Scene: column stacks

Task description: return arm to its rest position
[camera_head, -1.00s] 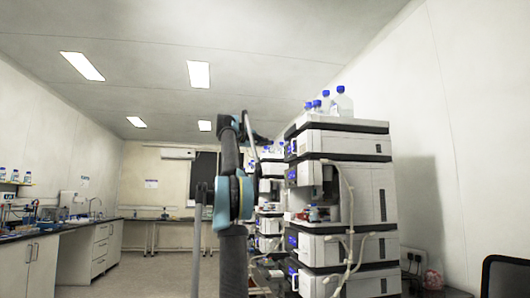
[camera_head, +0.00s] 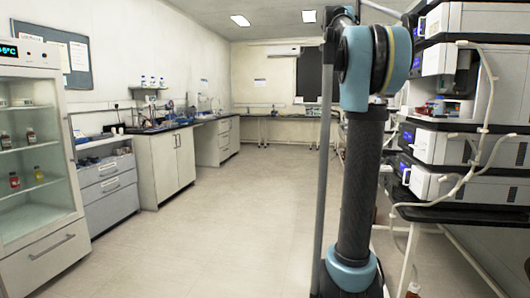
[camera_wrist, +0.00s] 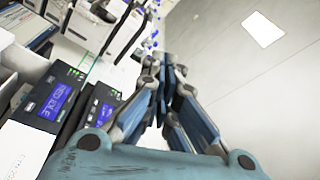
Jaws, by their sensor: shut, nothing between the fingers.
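My arm (camera_head: 362,170) stands upright in the head view, with dark grey links and blue joints, right of the middle. Its upper end is folded near the top of the picture, and my gripper cannot be made out there. In the wrist view my gripper (camera_wrist: 168,62) shows blue and grey fingers that come together at their tips. It is shut and holds nothing. It points up past the instrument stacks toward the ceiling.
Instrument stacks (camera_head: 462,165) with tubing stand close on the right. Instrument displays (camera_wrist: 57,101) lie left of my gripper in the wrist view. A glass-door fridge (camera_head: 40,150) and benches (camera_head: 165,165) line the left. The floor (camera_head: 225,225) between is clear.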

